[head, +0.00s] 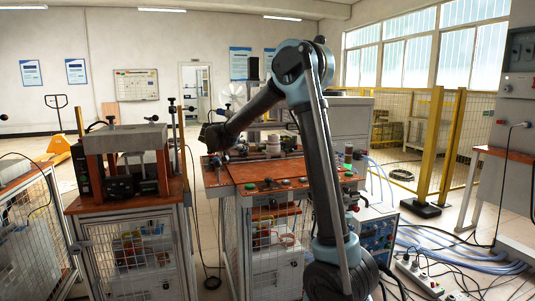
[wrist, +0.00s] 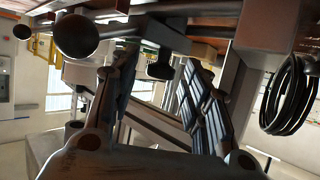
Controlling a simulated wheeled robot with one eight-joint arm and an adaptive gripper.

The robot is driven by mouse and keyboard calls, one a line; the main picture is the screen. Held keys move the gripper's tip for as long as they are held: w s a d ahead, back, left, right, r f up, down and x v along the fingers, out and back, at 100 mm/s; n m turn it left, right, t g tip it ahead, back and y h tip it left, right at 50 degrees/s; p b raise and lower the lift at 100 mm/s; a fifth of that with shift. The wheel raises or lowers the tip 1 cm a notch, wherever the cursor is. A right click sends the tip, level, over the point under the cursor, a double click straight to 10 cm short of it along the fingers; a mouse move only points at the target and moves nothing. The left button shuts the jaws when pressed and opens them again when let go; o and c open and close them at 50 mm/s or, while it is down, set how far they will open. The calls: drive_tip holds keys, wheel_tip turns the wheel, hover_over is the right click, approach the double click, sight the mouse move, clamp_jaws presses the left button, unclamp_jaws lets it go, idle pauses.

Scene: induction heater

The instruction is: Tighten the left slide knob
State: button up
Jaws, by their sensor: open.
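My gripper (head: 214,138) is above the back left of the orange-topped bench (head: 232,176) in the head view, seen small and dark. In the wrist view my gripper (wrist: 160,62) is open, with its two dark fingers spread apart. A small dark knob (wrist: 160,70) on a short stem shows between the fingers near their tips. It appears free of both fingers, but its distance is hard to judge. A larger dark ball knob (wrist: 76,37) on a rod is at the upper left of the wrist view. I cannot tell which one is the left slide knob.
A second bench (head: 125,200) with a grey block press stands at the left, with upright posts beside my gripper. Push buttons (head: 268,182) line the middle bench's front. A coiled black cable (wrist: 290,95) hangs at right in the wrist view. Yellow fencing (head: 432,150) stands right.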

drive_tip(key=n+y, duration=0.3)
drive_tip(key=d+n+t+y, duration=0.1)
drive_tip(key=n+y, duration=0.1)
drive_tip(key=y, duration=0.1)
drive_tip(key=shift+s+n, duration=0.1)
drive_tip(key=shift+n, duration=0.3)
drive_tip(key=shift+d+n+y, duration=0.2)
drive_tip(key=shift+n+y, duration=0.7)
drive_tip(key=shift+y, duration=0.5)
drive_tip(key=shift+d+n+g+y, duration=0.15)
drive_tip(key=shift+n+g+y, duration=0.15)
drive_tip(key=shift+n+y, duration=0.9)
drive_tip(key=shift+w+d+n+g+y, duration=0.15)
drive_tip(key=shift+n+g+y, duration=0.3)
drive_tip(key=shift+n+y, duration=0.4)
drive_tip(key=shift+w+d+n+g+y, duration=0.1)
drive_tip(key=shift+n+g+y, duration=0.35)
drive_tip(key=shift+n+y, duration=0.35)
